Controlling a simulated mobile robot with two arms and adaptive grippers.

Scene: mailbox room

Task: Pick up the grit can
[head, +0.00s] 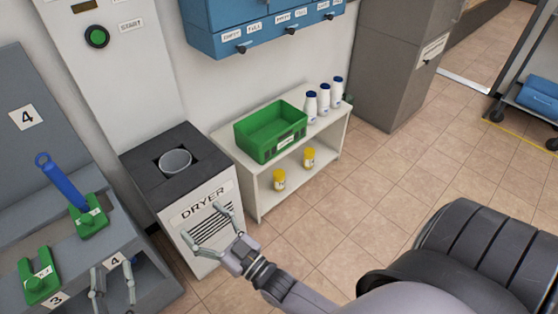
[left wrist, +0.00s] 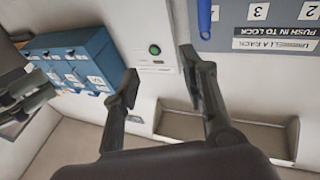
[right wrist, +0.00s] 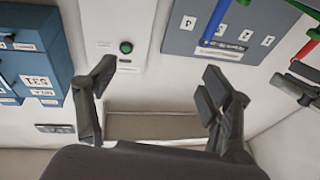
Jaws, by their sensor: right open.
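No label that I can read says grit. Two small yellow-lidded jars stand upright on the lower shelf of the white stand; one jar (head: 279,179) is on the left and the other jar (head: 309,158) on the right. Three white bottles (head: 323,99) with dark blue caps stand on its top. I cannot tell which of these is the grit can. My right gripper (head: 212,228) is open and empty in front of the dryer, left of and apart from the jars. My left gripper (head: 113,284) is open and empty at the lower left, by the grey rack.
A green crate (head: 241,134) sits on the white stand (head: 258,192). The dryer (head: 193,212) with a round opening stands left of it. The grey rack (head: 55,235) holds green blocks and a blue-handled tool (head: 62,183). Blue boxes (head: 215,38) hang above.

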